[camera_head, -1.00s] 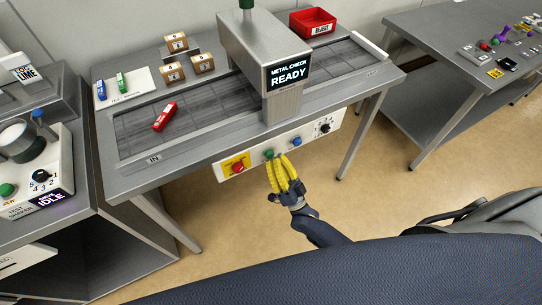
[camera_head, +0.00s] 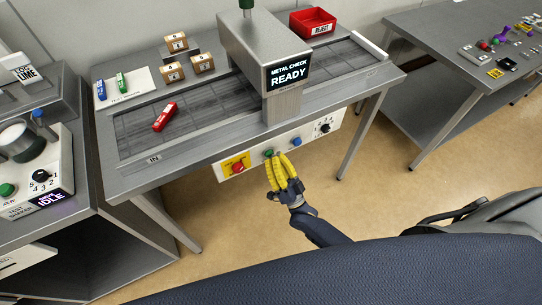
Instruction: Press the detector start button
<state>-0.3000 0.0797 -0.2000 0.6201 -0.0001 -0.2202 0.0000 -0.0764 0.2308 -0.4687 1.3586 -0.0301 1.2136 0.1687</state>
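The metal detector (camera_head: 262,60) stands over the grey conveyor table, and its screen (camera_head: 289,73) reads "METAL CHECK READY". On the white front panel (camera_head: 316,139) sits a green button (camera_head: 268,154), between a red button on a yellow plate (camera_head: 237,166) and a blue button (camera_head: 296,141). My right gripper (camera_head: 278,158) has yellow fingers that lie close together. Their tips are right at the green button, just below and beside it. I cannot tell whether they touch it. The fingers seem to hold nothing. My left gripper is not in view.
A black knob (camera_head: 325,128) is at the panel's right end. A red packet (camera_head: 165,116) lies on the belt. Small boxes (camera_head: 204,63) stand behind it, and a red reject bin (camera_head: 313,21) is at the back. Another machine (camera_head: 40,170) stands at left.

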